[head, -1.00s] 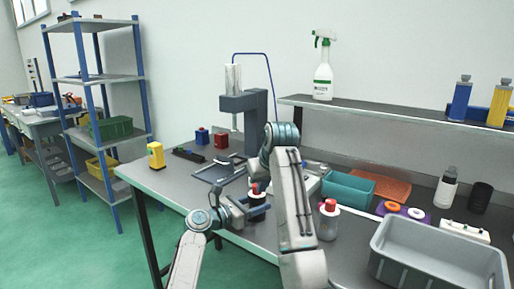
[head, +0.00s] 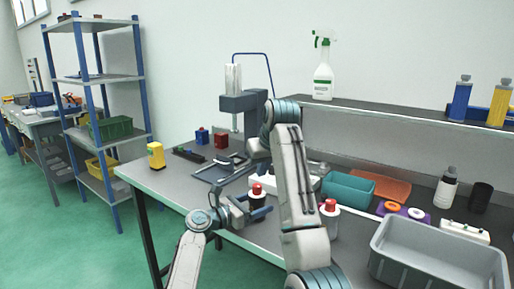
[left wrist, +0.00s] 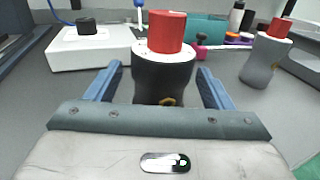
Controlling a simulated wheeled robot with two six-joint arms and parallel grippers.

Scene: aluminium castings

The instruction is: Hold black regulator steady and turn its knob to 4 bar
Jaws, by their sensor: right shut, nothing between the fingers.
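The black regulator with a white ring and red knob (left wrist: 166,32) stands upright on the bench in the left wrist view. In the head view its red knob (head: 257,190) shows, with the body partly behind my left gripper (head: 252,210). My left gripper's blue fingers (left wrist: 158,85) are on both sides of the black body (left wrist: 163,80). The dial marks are too small to read.
A grey regulator with a red knob (left wrist: 260,62) stands to the right. A white box with a black knob (left wrist: 92,50) is behind left. A teal bin (head: 348,188) and a large grey bin (head: 440,265) take up the right of the bench.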

